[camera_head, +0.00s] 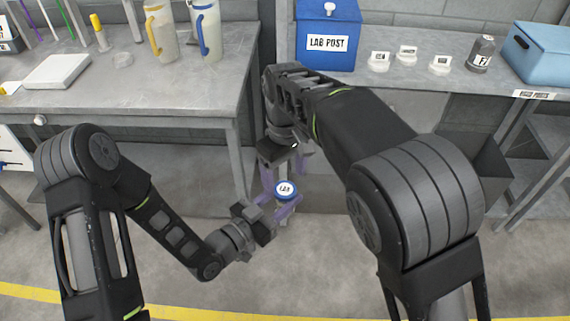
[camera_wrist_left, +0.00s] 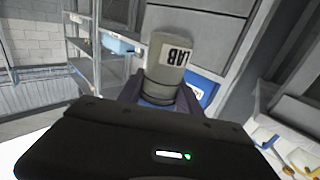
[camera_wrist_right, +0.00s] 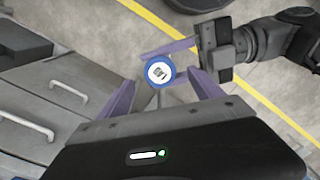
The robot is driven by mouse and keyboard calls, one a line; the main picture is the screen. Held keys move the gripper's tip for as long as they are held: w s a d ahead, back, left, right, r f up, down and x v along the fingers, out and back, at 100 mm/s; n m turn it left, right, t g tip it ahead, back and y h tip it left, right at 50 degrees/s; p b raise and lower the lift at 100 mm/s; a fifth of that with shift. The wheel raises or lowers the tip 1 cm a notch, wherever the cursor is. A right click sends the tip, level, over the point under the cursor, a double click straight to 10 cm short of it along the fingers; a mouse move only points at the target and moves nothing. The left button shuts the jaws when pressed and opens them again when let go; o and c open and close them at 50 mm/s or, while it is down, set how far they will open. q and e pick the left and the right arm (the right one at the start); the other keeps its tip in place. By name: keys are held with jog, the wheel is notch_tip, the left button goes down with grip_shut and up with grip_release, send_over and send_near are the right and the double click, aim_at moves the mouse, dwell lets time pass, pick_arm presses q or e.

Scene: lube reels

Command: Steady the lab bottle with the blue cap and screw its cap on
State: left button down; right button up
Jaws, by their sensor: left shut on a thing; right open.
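The lab bottle is held upright in the air in front of the tables; its blue cap (camera_head: 285,189) with a white LAB label faces up at its top. My left gripper (camera_head: 281,204) is shut on the bottle from the left. In the left wrist view the grey bottle (camera_wrist_left: 168,62) appears inverted, with its LAB label upside down and blue at its lower end. My right gripper (camera_head: 287,172) is open above the cap. In the right wrist view the cap (camera_wrist_right: 160,71) lies between and beyond my open right fingers (camera_wrist_right: 163,92). How tightly the cap sits is hidden.
A blue LAB POST box (camera_head: 327,42), white labelled pieces (camera_head: 378,62), a grey bottle (camera_head: 481,54) and a light blue bin (camera_head: 545,50) stand on the right bench. Two jugs (camera_head: 205,30) stand on the left table (camera_head: 190,85). Open floor lies below the grippers.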

aim_at(285, 189)
jog(key=shift+f, duration=1.7)
jog(key=c, duration=1.5)
jog(key=shift+m, duration=0.6)
jog(key=o, duration=1.6)
jog(key=shift+o, duration=0.2)
jog(key=shift+r, duration=3.8)
